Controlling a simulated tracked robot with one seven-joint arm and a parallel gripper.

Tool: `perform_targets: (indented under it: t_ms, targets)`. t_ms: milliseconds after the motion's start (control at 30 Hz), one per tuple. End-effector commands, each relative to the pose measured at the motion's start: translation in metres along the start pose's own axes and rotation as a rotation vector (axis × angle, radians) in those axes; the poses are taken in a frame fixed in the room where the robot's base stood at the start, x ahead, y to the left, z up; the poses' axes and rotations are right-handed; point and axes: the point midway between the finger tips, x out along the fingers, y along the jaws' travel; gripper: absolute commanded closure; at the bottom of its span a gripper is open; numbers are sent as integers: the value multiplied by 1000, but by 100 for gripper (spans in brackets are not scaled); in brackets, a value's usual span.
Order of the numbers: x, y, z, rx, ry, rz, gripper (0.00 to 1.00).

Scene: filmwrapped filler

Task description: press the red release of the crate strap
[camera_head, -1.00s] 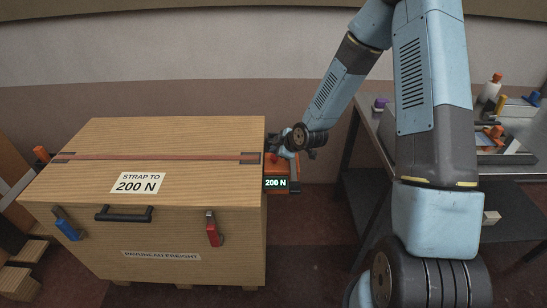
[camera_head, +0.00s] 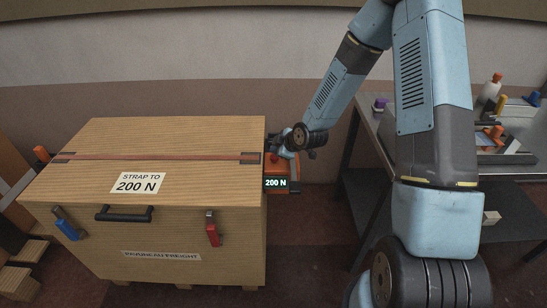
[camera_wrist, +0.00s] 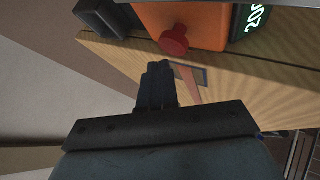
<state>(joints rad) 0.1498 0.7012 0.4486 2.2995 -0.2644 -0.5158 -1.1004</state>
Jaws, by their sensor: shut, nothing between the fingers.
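A wooden crate (camera_head: 190,140) has a red-brown strap (camera_head: 150,156) running across its lid. An orange strap tensioner (camera_head: 270,181) sits at the crate's right side. Its display (camera_head: 276,183) reads 200 N. In the head view my wrist partly hides the tensioner.
The crate front has a black handle (camera_head: 124,214), a blue lever (camera_head: 67,229) and a red lever (camera_head: 212,234). A metal table (camera_head: 379,124) with bottles and tools stands at right. Stacked wood lies at the lower left. Open floor lies between crate and table.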

Motion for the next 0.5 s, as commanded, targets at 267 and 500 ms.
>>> perform_targets:
  t_ms: [267,500]
  targets:
    - [1,-1,1,0,0,-1,100]
    - [5,-4,4,0,0,0,100]
